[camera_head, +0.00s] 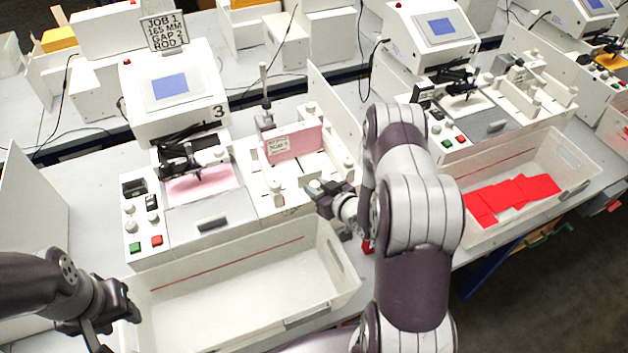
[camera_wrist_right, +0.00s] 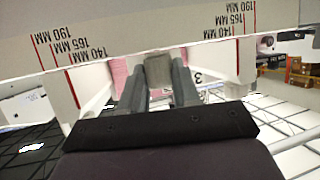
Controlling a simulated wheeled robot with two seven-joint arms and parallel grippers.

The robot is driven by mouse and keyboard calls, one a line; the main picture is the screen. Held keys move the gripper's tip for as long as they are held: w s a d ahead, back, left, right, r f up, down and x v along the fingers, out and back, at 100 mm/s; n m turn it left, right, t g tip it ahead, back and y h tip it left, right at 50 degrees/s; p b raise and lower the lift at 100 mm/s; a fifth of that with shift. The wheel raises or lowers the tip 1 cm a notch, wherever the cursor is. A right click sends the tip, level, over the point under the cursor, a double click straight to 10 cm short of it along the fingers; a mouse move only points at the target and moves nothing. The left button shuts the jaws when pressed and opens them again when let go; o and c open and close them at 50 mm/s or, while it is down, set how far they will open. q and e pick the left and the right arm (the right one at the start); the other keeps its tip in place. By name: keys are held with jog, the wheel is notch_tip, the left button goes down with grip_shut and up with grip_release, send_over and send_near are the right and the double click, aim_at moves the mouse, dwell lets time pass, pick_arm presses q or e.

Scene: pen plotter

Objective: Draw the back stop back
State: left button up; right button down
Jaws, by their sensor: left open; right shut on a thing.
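My right gripper (camera_head: 322,190) is at the near right side of the white feed tray (camera_head: 268,203) of the plotter with "3" on it. In the right wrist view, its two fingers (camera_wrist_right: 158,84) are shut on a small grey block (camera_wrist_right: 158,66), which looks like the back stop's grip. The rest of the back stop is hard to make out. Red 140, 165 and 190 mm marks (camera_wrist_right: 75,50) lie to both sides of the block. A pink stack (camera_head: 294,142) stands in the feed tray, with a small label. My left gripper (camera_head: 128,306) is open and empty near the front bin's left end.
A sign (camera_head: 164,31) reads "JOB 1 165 MM GAP 2 ROD". A white bin (camera_head: 250,312) with a red line stands in front of the plotter (camera_head: 175,95). To the right is another plotter (camera_head: 437,35) with a bin (camera_head: 545,215) holding red sheets.

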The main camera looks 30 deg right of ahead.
jog(key=c, duration=1.1)
grip_release()
jog(key=shift+s+d+r, duration=0.1)
jog(key=shift+s, duration=0.1)
jog(key=b+v, duration=0.2)
jog(key=v, duration=1)
jog(key=shift+b, duration=0.4)
jog(key=shift+s, duration=0.1)
